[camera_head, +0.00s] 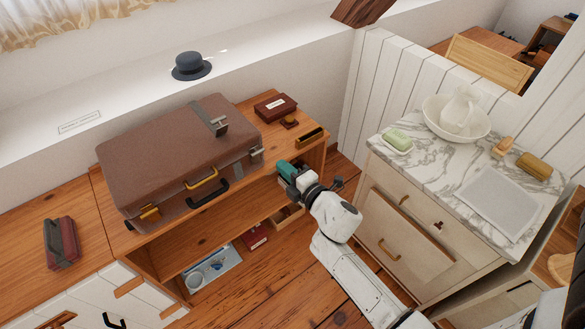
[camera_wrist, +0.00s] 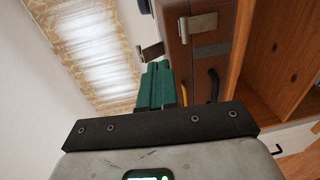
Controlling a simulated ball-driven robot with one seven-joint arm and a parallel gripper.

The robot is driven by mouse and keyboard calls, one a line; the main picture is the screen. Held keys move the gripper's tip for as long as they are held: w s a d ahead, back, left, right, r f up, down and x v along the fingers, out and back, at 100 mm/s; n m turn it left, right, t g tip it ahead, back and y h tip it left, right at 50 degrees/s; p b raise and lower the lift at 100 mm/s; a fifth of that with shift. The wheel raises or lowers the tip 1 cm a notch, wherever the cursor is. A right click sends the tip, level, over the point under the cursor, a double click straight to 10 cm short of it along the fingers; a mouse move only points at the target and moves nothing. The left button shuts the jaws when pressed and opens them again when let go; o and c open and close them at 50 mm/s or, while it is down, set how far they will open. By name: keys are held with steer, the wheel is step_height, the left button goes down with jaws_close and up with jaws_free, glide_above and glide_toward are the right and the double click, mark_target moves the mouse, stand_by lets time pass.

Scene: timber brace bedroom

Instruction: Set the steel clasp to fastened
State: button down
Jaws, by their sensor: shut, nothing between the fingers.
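A brown suitcase (camera_head: 175,150) lies closed on the wooden bench. A steel clasp plate (camera_head: 220,127) stands out from the lid on a dark grey strip, and a steel fitting (camera_head: 257,157) sits at the right end of its front. Two steel pieces show in the wrist view, one against the case (camera_wrist: 203,22) and one jutting out (camera_wrist: 152,52); I cannot tell for sure which is which. My gripper (camera_head: 285,168), with teal fingers, is shut and empty just right of the case, apart from it. The fingers also show in the wrist view (camera_wrist: 154,84).
A brass latch (camera_head: 149,214), a brass handle (camera_head: 202,179) and a black handle (camera_head: 208,194) are on the suitcase front. A dark red box (camera_head: 275,106) lies behind my gripper. A marble-topped cabinet (camera_head: 470,165) stands right of my arm. A hat (camera_head: 191,66) rests on the ledge.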

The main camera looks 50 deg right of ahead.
steer(key=shift+s+a+r, duration=0.15)
steer(key=shift+s+r, duration=0.35)
steer(key=shift+s, duration=0.2)
steer(key=shift+s+a+r, duration=0.15)
steer(key=shift+s+r, duration=0.35)
steer(key=shift+s, duration=0.15)
steer(key=s+f+m+g+h, duration=0.1)
steer(key=s+f+m+g, duration=0.6)
steer(key=m, duration=0.5)
steer(key=s+a+f+m+g+y+b, duration=0.1)
steer(key=s+a+m+g+y, duration=0.2)
steer(key=s+a, duration=1)
steer(key=s+g+y, duration=0.1)
steer(key=g+y, duration=0.1)
steer(key=g, duration=0.3)
steer(key=shift+s+f+m+b, duration=0.15)
steer(key=shift+f+m+b, duration=0.15)
steer(key=shift+f+m, duration=0.1)
